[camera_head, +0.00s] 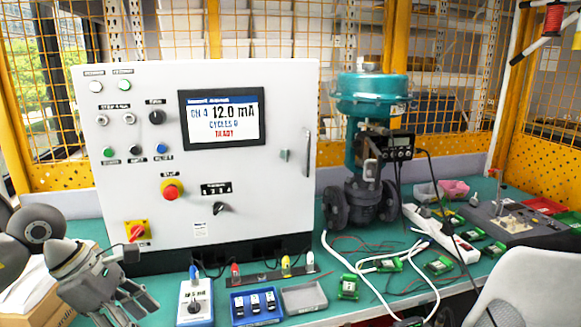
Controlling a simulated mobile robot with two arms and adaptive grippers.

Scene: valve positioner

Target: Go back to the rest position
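My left gripper (128,306) is at the lower left, in front of the white control cabinet (250,180). Its fingers look spread, with nothing between them. It is left of a small white box with a blue-topped knob (195,303) and apart from it. My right gripper is not in view. The cabinet's screen (221,119) reads CH 4, 12.0 mA, CYCLES 0 and READY. A teal valve actuator with a positioner (398,147) stands right of the cabinet.
The green bench (325,290) holds a blue tray of dark modules (254,305), a grey tray (303,297), small green boards (438,265), a white power strip (466,248) and loose cables. A pale chair back (535,285) fills the lower right. Yellow mesh fencing stands behind.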

